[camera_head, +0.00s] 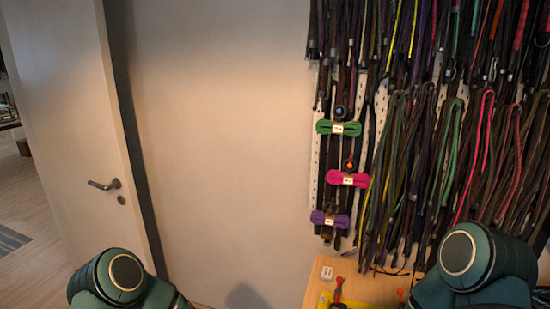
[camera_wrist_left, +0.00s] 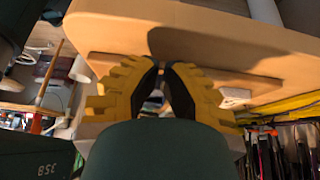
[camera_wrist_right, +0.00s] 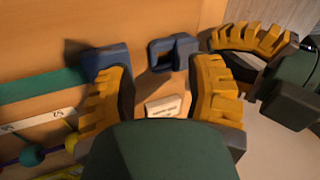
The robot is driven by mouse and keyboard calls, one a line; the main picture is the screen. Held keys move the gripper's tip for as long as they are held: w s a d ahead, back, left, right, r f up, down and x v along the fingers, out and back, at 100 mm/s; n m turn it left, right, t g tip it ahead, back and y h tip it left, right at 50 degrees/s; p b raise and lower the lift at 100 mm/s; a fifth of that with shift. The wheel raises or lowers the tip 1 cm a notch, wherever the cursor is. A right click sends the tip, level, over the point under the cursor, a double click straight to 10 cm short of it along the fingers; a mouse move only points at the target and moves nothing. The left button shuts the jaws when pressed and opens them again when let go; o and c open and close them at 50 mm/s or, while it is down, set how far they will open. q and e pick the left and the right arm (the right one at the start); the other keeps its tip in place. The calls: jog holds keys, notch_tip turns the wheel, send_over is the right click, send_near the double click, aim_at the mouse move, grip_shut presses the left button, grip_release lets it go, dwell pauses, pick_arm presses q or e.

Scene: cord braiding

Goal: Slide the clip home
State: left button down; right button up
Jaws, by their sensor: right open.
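In the right wrist view, a dark blue clip-like piece with a square opening (camera_wrist_right: 172,53) lies on the wooden surface, just beyond the fingertips. Another dark blue piece (camera_wrist_right: 105,60) sits at the end of a teal strap (camera_wrist_right: 40,87), partly behind the left finger. I cannot tell which is the clip. My right gripper (camera_wrist_right: 163,70) is open, with nothing between its yellow fingers. My left gripper (camera_wrist_left: 160,72) has its fingers leaning close together at the board; whether they hold anything is unclear. One of its fingers (camera_wrist_right: 250,38) shows at the right wrist view's upper right. The head view shows neither gripper.
A small white label block (camera_wrist_right: 165,107) lies near my right gripper. A white ruler-like strip (camera_wrist_right: 40,121) and beads (camera_wrist_right: 30,156) lie at the left. In the head view, the table (camera_head: 365,290) holds a red-handled tool (camera_head: 338,290), below many hanging cords (camera_head: 450,150).

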pick_arm(q)
jog(key=shift+s+d+b, duration=0.25)
jog(key=shift+d+b, duration=0.2)
jog(key=shift+d, duration=0.25)
jog(key=shift+s+d+b, duration=0.25)
jog(key=shift+d+b, duration=0.15)
jog(key=shift+d, duration=0.3)
pick_arm(e)
jog(key=shift+f, duration=0.9)
